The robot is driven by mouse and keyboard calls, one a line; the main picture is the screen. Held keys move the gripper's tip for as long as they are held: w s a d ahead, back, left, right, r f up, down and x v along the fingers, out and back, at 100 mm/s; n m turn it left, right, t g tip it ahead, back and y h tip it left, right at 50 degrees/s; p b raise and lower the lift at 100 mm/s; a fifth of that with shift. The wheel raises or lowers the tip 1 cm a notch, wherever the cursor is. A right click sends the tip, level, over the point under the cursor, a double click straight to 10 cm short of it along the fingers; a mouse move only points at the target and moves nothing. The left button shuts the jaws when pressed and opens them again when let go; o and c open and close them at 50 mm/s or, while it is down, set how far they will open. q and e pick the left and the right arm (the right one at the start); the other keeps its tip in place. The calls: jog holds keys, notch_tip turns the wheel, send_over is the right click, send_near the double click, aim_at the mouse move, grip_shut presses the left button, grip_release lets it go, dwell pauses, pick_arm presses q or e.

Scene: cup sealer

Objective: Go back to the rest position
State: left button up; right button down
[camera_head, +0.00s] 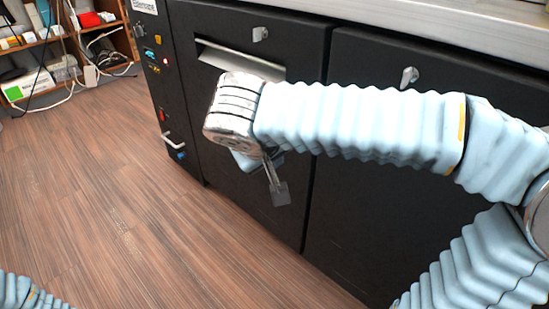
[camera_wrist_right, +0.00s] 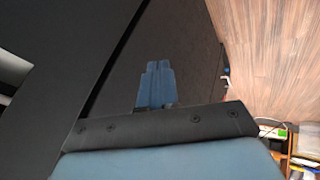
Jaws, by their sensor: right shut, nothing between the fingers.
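My right gripper (camera_head: 279,192) hangs below the wrist, in front of the black cabinet (camera_head: 350,210), fingers pointing down. In the right wrist view its fingertips (camera_wrist_right: 158,68) lie together with nothing between them. My right arm is bent, with its light blue sleeved forearm reaching to the left across the cabinet front. At the lower left edge of the head view only a bit of my left arm's sleeve shows. My left gripper is out of view.
The black cabinet has metal latches (camera_head: 260,34), a control panel with buttons on its left side, and a pale counter top (camera_head: 430,35) above. A shelf (camera_head: 40,43) with boxes and cables stands at the far left. The wooden floor (camera_head: 110,190) is clear.

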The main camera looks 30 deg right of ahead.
jog(key=w+a+f+n+g+y+p, duration=0.1)
jog(key=a+f+n+g+y+p, duration=0.2)
jog(key=f, duration=0.8)
jog(key=w+a+f+g+y+p, duration=0.1)
jog(key=a+f+g+y, duration=0.15)
jog(key=a+f, duration=0.55)
jog(key=s+f+m+y+p, duration=0.1)
jog(key=s+f, duration=0.2)
jog(key=f, duration=0.4)
jog(key=s+d+f+m+y+p, duration=0.1)
jog(key=s+f+m, duration=0.1)
jog(key=f, duration=0.5)
jog(key=s+f+m+y+p, duration=0.1)
jog(key=s+f+m+p, duration=0.1)
jog(key=s+f, duration=0.2)
notch_tip(320, 180, down, 4)
jog(key=shift+s+d+r+t+y, duration=0.1)
jog(key=shift+s+d+t+y, duration=0.15)
jog(key=shift+d+t+y, duration=0.15)
